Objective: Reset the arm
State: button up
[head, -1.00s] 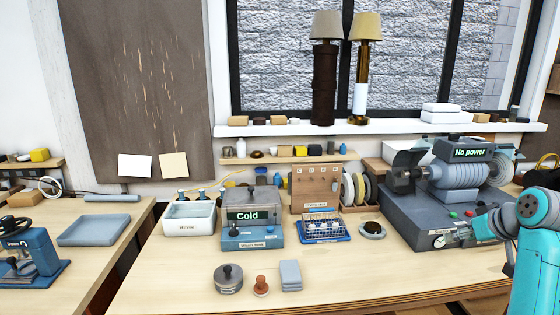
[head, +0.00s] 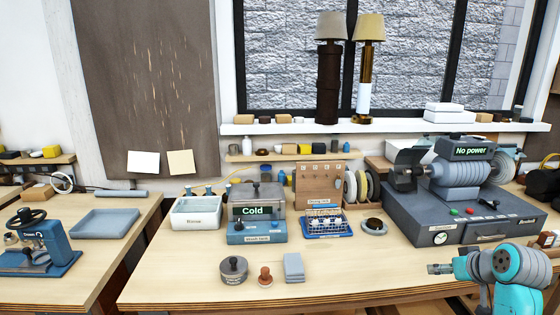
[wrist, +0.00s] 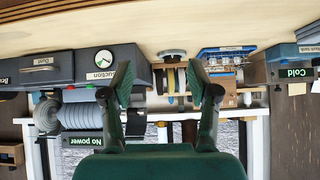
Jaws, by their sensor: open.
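My teal arm reaches in from the lower right of the head view. My gripper (head: 432,268) points left over the front right part of the bench, in front of the grey polishing machine. In the wrist view, which is upside down, the two dark fingers of my gripper (wrist: 160,85) are spread apart. Nothing is between them; the bench things show well beyond.
The grey machine (head: 420,215) reads "No power". The wash tank (head: 258,228) reads "Cold", beside the rinse tray (head: 197,211). A blue basket (head: 326,222), a grey pot (head: 233,270) and a brown stamp (head: 265,276) stand on the bench.

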jog(key=s+a+f+t, duration=0.1)
jog(key=s+a+f, duration=0.35)
jog(key=f, duration=0.25)
jog(key=s+a+f+m+h, duration=0.1)
jog(key=s+a+f, duration=0.35)
jog(key=f, duration=0.25)
jog(key=s+a+f+t, duration=0.1)
jog(key=s+a+f, duration=0.35)
jog(key=f, duration=0.35)
jog(key=s+a+f+t, duration=0.1)
jog(key=s+a+f, duration=0.1)
jog(key=s+a, duration=0.35)
jog(key=s+a+f, duration=0.2)
jog(key=s, duration=0.6)
jog(key=s+a+r+t, duration=0.1)
jog(key=s+r, duration=0.3)
jog(key=s, duration=0.4)
jog(key=s+a+r, duration=0.2)
jog(key=s+r, duration=0.2)
jog(key=s, duration=0.5)
jog(key=s+a+r+n+t, duration=0.1)
jog(key=s+r, duration=0.3)
jog(key=s, duration=0.4)
jog(key=shift+s+a+r+t+y, duration=0.3)
jog(key=shift+a+y, duration=0.1)
jog(key=shift+a, duration=0.4)
